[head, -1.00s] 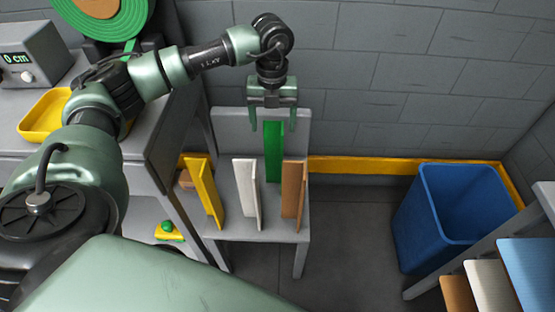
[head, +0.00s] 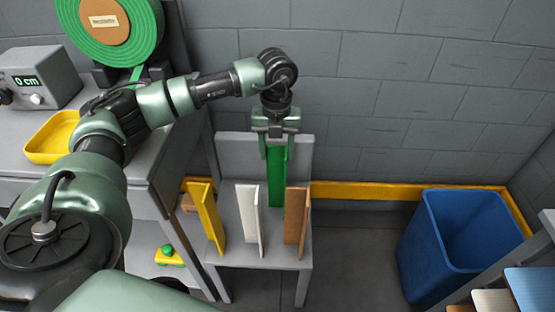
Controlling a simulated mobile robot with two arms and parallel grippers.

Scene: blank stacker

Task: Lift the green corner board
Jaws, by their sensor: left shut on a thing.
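The green corner board (head: 277,183) stands upright at the back of a small grey stand, in front of its grey back panel. My left gripper (head: 276,150) comes down from above and is shut on the green board's upper part. Its fingers hide some of the board's top. I cannot tell whether the board's lower end touches the stand. My right gripper is not in view.
A yellow board (head: 206,217), a white board (head: 249,211) and a brown board (head: 296,216) stand upright on the stand (head: 268,257) in front. A blue bin (head: 418,247) stands at the right. A yellow tray (head: 50,138) lies on the left bench.

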